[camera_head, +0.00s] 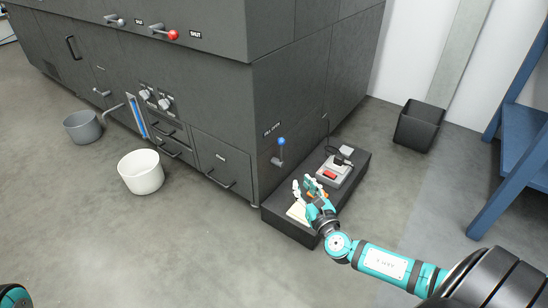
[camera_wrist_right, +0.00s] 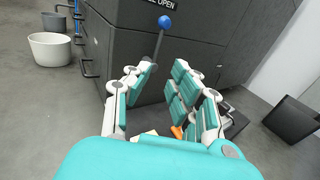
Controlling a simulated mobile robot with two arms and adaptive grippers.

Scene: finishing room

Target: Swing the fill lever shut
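The fill lever (camera_head: 281,141) has a blue knob and sits on the dark machine's side panel, under a label that reads "FILL OPEN". The lever arm stands up with the knob at its top. In the right wrist view its blue knob (camera_wrist_right: 165,22) shows beyond the fingers, apart from them. My right gripper (camera_head: 305,186) is open, in front of and below the lever, above a low dark plinth. Its spread fingers (camera_wrist_right: 164,82) hold nothing that I can see. Only a teal piece of my left arm shows at the bottom left; its gripper is out of view.
The dark plinth (camera_head: 283,228) carries a grey device with a red part (camera_head: 330,174), an orange item and a pale pad. A white bucket (camera_head: 141,175) and grey bucket (camera_head: 82,128) stand left. A black bin (camera_head: 420,128) and blue frame (camera_head: 513,165) stand right.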

